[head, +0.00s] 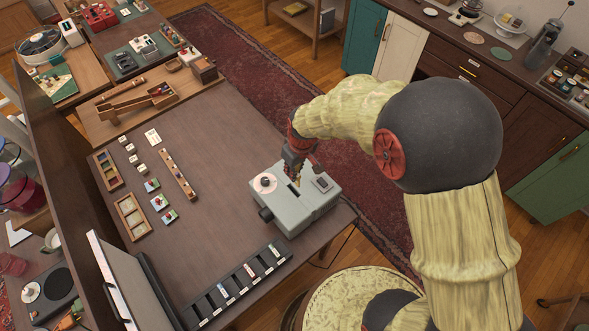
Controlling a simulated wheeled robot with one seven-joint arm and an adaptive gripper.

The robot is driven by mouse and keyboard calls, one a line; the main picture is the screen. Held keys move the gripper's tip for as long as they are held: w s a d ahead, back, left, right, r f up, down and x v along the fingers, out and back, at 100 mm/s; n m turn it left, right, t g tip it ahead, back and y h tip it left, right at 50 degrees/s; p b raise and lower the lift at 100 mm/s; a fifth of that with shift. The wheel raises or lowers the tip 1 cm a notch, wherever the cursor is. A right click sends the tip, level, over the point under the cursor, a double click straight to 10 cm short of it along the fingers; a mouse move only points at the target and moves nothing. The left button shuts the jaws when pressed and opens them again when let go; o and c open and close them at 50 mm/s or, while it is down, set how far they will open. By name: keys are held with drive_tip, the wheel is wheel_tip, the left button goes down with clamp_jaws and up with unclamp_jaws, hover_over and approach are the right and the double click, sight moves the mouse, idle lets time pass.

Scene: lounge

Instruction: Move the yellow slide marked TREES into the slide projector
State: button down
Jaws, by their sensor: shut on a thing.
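The slide projector (288,214) is a pale grey box near the right end of the dark table, with a dark slot in its top and a lens on its left side. My gripper (298,178) is directly above the slot, pointing down. It is shut on a small thin thing, with a yellowish edge just showing at the fingertips; this looks like the yellow slide (298,184). Its TREES marking cannot be read. Whether its lower edge is inside the slot or just above it, I cannot tell.
A black slide rack (238,289) with several compartments and a few slides lies along the table's front edge. A grey screen (120,280) stands at front left. Small wooden trays (131,217) and blocks lie at left. The table's middle (215,165) is clear.

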drive_tip(key=b, duration=0.3)
hover_over(295, 190)
drive_tip(key=shift+s+a+f, duration=0.1)
drive_tip(key=shift+s+f, duration=0.1)
drive_tip(key=shift+f, duration=1.1)
drive_tip(key=shift+s+a+f, duration=0.1)
drive_tip(key=shift+s+f, duration=0.05)
drive_tip(key=shift+f, duration=1.15)
drive_tip(key=shift+d+f+b, duration=0.1)
drive_tip(key=shift+f+b, duration=1.75)
drive_tip(key=shift+f, duration=0.85)
drive_tip(key=shift+s+d+f+b, duration=0.1)
drive_tip(key=shift+s+f+b, duration=0.25)
drive_tip(key=shift+f, duration=0.2)
drive_tip(key=c, duration=1.7)
unclamp_jaws()
drive_tip(key=shift+f, duration=0.15)
drive_tip(key=shift+c, duration=0.2)
drive_tip(key=shift+s+d+r+p, duration=0.1)
drive_tip(key=shift+r+p, duration=0.95)
drive_tip(key=shift+r, duration=0.65)
drive_tip(key=shift+d+r+p, duration=0.1)
drive_tip(key=shift+r+p, duration=0.95)
drive_tip(key=shift+r, duration=0.6)
